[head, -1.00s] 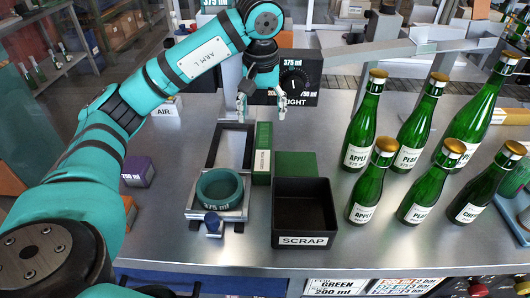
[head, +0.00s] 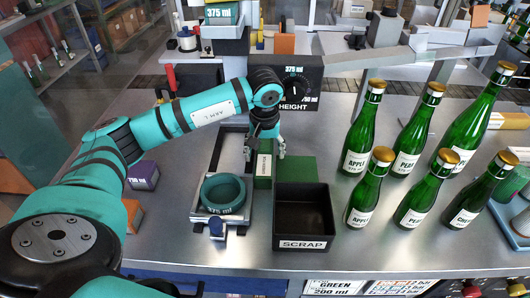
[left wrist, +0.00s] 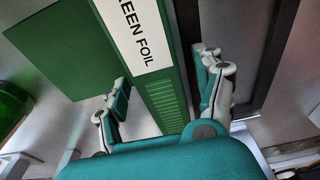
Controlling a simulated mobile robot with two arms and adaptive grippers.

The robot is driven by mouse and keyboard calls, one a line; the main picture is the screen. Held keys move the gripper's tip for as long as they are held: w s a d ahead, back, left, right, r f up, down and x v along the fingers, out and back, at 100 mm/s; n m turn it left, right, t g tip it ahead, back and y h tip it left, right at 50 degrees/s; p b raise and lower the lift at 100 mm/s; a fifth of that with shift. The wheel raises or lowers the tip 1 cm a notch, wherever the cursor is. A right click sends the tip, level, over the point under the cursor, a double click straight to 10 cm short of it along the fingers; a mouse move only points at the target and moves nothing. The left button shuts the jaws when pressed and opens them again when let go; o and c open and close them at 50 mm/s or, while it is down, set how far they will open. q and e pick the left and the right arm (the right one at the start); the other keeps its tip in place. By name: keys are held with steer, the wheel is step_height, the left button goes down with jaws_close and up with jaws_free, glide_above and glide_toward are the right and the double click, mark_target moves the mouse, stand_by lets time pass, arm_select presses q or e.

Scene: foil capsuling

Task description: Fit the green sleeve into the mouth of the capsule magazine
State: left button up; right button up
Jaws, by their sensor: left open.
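The green sleeve (head: 263,170) is a long green box standing on the bench between a dark-rimmed frame and the black scrap bin. In the left wrist view the sleeve (left wrist: 160,95) shows a white "GREEN FOIL" label and a ribbed part. My left gripper (head: 263,151) is open above the sleeve's far end. In the left wrist view its fingers (left wrist: 162,95) are on either side of the sleeve, with gaps visible. The dark-rimmed frame (head: 214,160), perhaps the capsule magazine, lies just left of the sleeve, with a teal ring (head: 222,193) at its near end. My right gripper is not seen.
A black scrap bin (head: 304,225) stands right of the sleeve, in front of a flat green block (head: 296,169). Several green bottles (head: 359,128) stand to the right. The height dial box (head: 298,87) is behind. A purple block (head: 143,174) is at left.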

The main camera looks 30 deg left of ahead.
mark_target(265, 149)
arm_select(q)
steer(key=shift+c, duration=0.2)
steer(key=c, duration=1.3)
step_height(265, 149, up, 9)
steer(key=shift+r+b, duration=0.1)
steer(key=shift+b, duration=0.9)
steer(key=shift+c, duration=0.2)
steer(key=shift+r, duration=0.45)
